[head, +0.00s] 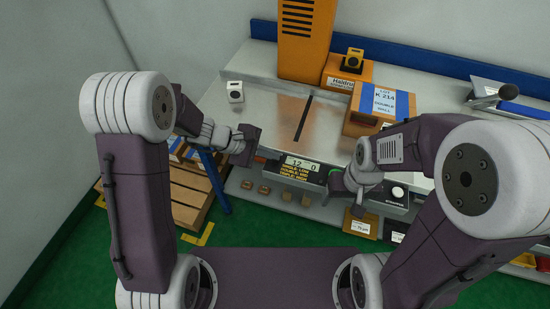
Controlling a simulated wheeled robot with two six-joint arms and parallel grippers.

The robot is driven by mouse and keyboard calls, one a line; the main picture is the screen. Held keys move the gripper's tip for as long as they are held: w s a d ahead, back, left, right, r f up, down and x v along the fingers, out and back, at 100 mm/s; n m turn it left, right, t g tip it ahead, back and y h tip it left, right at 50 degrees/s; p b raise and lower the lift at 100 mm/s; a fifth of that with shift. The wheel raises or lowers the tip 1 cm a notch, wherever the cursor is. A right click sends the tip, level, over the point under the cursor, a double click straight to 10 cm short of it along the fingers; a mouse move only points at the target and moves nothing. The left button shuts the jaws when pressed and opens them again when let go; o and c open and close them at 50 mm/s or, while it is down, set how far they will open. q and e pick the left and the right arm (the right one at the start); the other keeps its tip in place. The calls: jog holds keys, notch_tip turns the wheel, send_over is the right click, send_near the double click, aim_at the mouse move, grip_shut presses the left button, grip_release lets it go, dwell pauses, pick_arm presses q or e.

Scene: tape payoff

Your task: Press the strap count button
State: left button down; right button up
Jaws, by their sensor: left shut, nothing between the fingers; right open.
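The machine's front panel carries a display (300,164) reading "12 0", with yellow text lines below it about single, double and triple. A round white knob or button (397,191) sits on the dark panel right of the display; I cannot read a label telling which control is the strap count button.
The metal table (265,102) has a dark slot. Several small brown blocks (265,190) lie on the lower ledge. A wooden pallet (187,204) is at left.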

aim_at(272, 161)
pick_arm(q)
jog(key=shift+r+p, duration=0.65)
jog(key=shift+r, duration=0.3)
notch_tip(272, 161, up, 5)
jog(key=p, duration=0.4)
jog(key=shift+r, duration=0.1)
dwell(0.4)
